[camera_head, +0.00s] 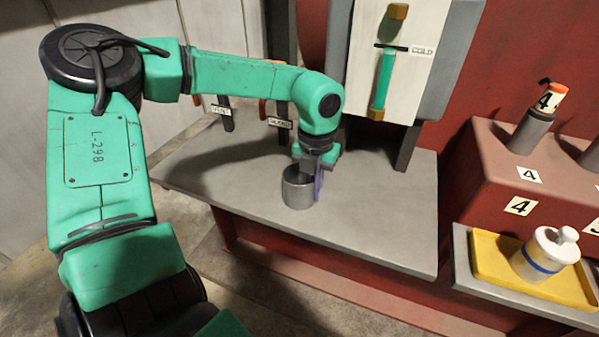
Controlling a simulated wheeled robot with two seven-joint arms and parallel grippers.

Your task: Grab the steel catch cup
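The steel catch cup (298,192) is a grey, open-topped metal cylinder, upright on the grey bench top (385,210). My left gripper (312,180) points down at the cup's right rim from above. One purplish finger shows along the outside of the cup's right wall. The other finger is hidden by the cup or the wrist, so I cannot tell whether the fingers press on the wall. The cup appears to rest on the bench. My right gripper is not in view.
A panel behind the bench carries a green sight tube (384,80) beside a COLD label. Tagged levers stand behind my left forearm. To the right, a yellow tray (488,262) holds a white lidded jar (545,254). The bench's front right is clear.

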